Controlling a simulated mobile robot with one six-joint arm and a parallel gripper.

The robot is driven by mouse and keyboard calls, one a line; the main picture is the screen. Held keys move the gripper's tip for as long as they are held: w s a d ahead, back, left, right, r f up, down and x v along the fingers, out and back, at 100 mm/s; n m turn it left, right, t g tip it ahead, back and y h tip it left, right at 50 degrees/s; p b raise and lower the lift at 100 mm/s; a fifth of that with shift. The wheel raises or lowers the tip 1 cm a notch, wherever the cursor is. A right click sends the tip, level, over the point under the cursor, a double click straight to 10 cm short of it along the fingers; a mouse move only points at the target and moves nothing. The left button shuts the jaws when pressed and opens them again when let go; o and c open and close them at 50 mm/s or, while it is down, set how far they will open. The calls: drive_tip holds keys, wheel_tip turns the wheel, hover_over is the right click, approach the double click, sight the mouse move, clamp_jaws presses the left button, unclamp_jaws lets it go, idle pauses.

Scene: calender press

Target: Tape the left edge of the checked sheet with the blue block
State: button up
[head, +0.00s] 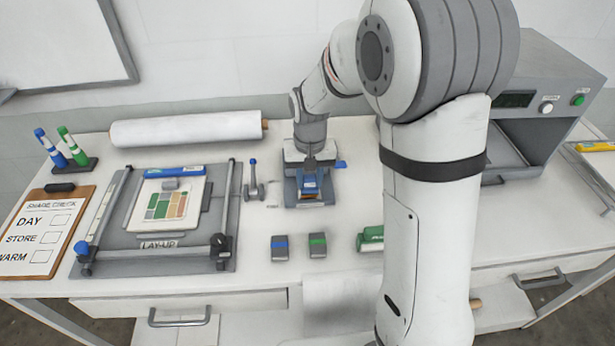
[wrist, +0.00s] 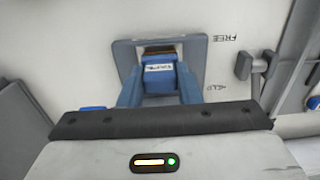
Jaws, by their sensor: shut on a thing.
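The checked sheet (head: 166,206), with green, tan and orange patches, lies on a white square on the grey LAY-UP board (head: 130,241) at the left in the head view. My gripper (wrist: 158,88) points down at the table's middle back, right of the board. Its two blue fingers are shut on the sides of a blue block (wrist: 158,71) with a white label and a brown end. The block also shows in the head view (head: 310,186), over a grey-blue plate (wrist: 125,58). I cannot tell whether it touches the plate. The label's wording is unclear.
A blue bar (head: 175,172) lies along the sheet's back edge. Rails (head: 228,195) flank the board. A small lever (head: 253,188) stands between board and block. Two grey blocks, blue-striped (head: 279,253) and green-striped (head: 317,251), sit in front. A white roll (head: 185,129) lies behind.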

drive_tip(key=shift+f+b, duration=0.45)
drive_tip(key=shift+f, duration=0.1)
idle(1.2)
drive_tip(key=shift+r+p, duration=2.75)
drive_tip(key=shift+r, duration=1.3)
drive_tip(key=shift+a, duration=0.1)
drive_tip(key=w+a+p, duration=0.1)
drive_tip(key=w+a, duration=0.1)
drive_tip(key=a, duration=1.3)
drive_tip(key=w+a+p, duration=0.1)
drive_tip(key=w+a, duration=0.2)
drive_tip(key=a, duration=1.2)
drive_tip(key=s+a+f, duration=0.1)
drive_tip(key=s+a, duration=0.4)
drive_tip(key=a, duration=0.7)
drive_tip(key=shift+w+a+f+b, duration=0.1)
drive_tip(key=shift+f+b, duration=1.8)
drive_tip(key=shift+f, duration=1.6)
